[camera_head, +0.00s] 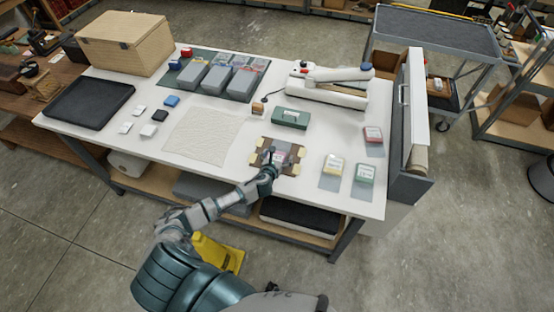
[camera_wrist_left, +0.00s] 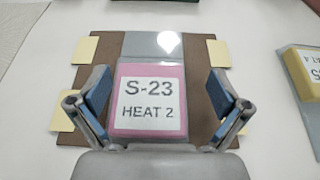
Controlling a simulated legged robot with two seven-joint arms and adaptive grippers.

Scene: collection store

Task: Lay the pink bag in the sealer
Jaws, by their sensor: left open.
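The pink bag (camera_wrist_left: 176,72) lies on a brown mat (camera_wrist_left: 200,55) with pale yellow tabs at its corners. Its white label reads S-23 HEAT 2, and a clear, greyish flat part extends beyond the pink block. My left gripper (camera_wrist_left: 160,98) is open, with one blue-padded finger on each side of the pink block and gaps between. In the head view my left gripper (camera_head: 270,166) is over the mat and partly hides the bag (camera_head: 277,156). The sealer (camera_head: 328,92), a long white device with an arm, stands at the table's back right. My right gripper is not in view.
A green box (camera_head: 290,118) stands between mat and sealer. Red (camera_head: 373,133), yellow (camera_head: 334,162) and green (camera_head: 365,172) bags lie to the right. A pale cloth (camera_head: 202,136) lies left of the mat. Grey bins (camera_head: 218,78) and a wooden box (camera_head: 122,42) stand behind.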

